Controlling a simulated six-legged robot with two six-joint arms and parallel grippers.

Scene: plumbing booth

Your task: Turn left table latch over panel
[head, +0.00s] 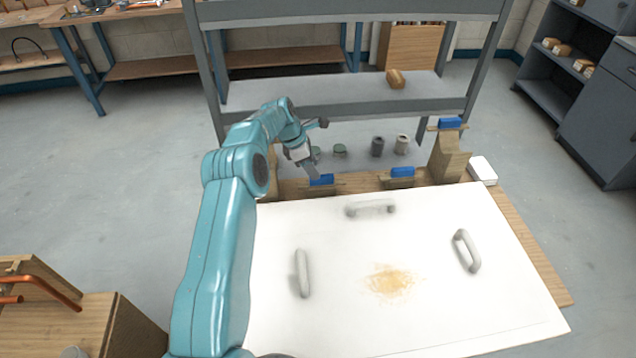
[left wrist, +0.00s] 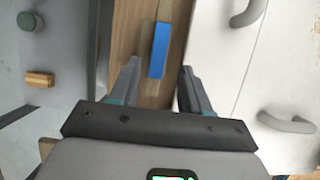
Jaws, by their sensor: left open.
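The left table latch is a blue block (head: 321,180) on a thin tan strip, on the wooden table edge behind the white panel (head: 450,310). It lies roughly parallel to the panel's back edge, beside the panel. In the left wrist view the blue block (left wrist: 159,50) shows ahead of and between my fingers. My left gripper (head: 312,172) is open at this latch; its fingers (left wrist: 160,68) appear on either side of the latch's line, and contact cannot be told. The head view partly hides the latch behind the gripper. My right gripper is not in view.
A second blue latch (head: 402,171) sits farther right on the same edge. Another blue piece (head: 450,123) tops a wooden block. The panel carries several grey handles (head: 370,208) and a yellowish stain (head: 391,282). A grey shelf rack (head: 340,92) stands behind the table.

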